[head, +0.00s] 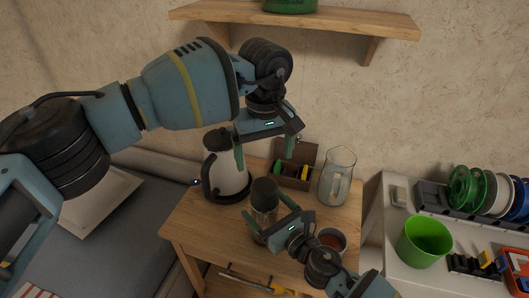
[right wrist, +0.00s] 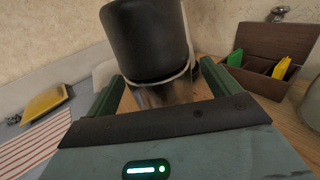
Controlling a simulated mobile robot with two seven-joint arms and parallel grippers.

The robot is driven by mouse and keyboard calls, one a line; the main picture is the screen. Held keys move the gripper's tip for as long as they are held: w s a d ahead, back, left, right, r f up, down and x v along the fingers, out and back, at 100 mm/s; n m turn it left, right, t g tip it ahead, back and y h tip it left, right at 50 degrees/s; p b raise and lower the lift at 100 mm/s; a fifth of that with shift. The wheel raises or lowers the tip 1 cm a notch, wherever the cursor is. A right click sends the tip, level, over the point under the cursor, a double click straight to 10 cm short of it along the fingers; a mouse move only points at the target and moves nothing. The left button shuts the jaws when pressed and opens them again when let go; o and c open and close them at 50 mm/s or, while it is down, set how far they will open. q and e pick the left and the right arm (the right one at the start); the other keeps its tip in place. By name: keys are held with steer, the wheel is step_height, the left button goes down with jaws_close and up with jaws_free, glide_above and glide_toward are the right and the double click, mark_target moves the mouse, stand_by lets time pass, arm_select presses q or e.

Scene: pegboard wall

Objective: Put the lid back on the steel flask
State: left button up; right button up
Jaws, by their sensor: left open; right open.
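The steel flask (head: 263,222) stands upright on the wooden table, and its body also shows in the right wrist view (right wrist: 165,95). A black cylindrical lid (head: 265,190) is on top of the flask, large in the right wrist view (right wrist: 147,40). I cannot tell whether it is fully seated. My right gripper (head: 272,222) is open, with its fingers on either side of the flask just below the lid; touch is unclear. My left gripper (head: 265,150) is open and empty, above and behind the flask, near the kettle.
A white kettle (head: 228,178) stands left of the flask. Behind it are a wooden box (head: 308,155) with green and yellow packets and a glass pitcher (head: 338,175). A cup (head: 332,238) is close on the right. A shelf (head: 330,22) hangs above; a white counter (head: 400,240) is at right.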

arm_select(q)
steer(key=shift+r, duration=0.3)
arm_select(e)
steer(key=v, duration=0.6)
steer(key=shift+s+d, duration=0.1)
steer(key=shift+s, duration=0.1)
arm_select(q)
steer(key=shift+s+f, duration=0.1)
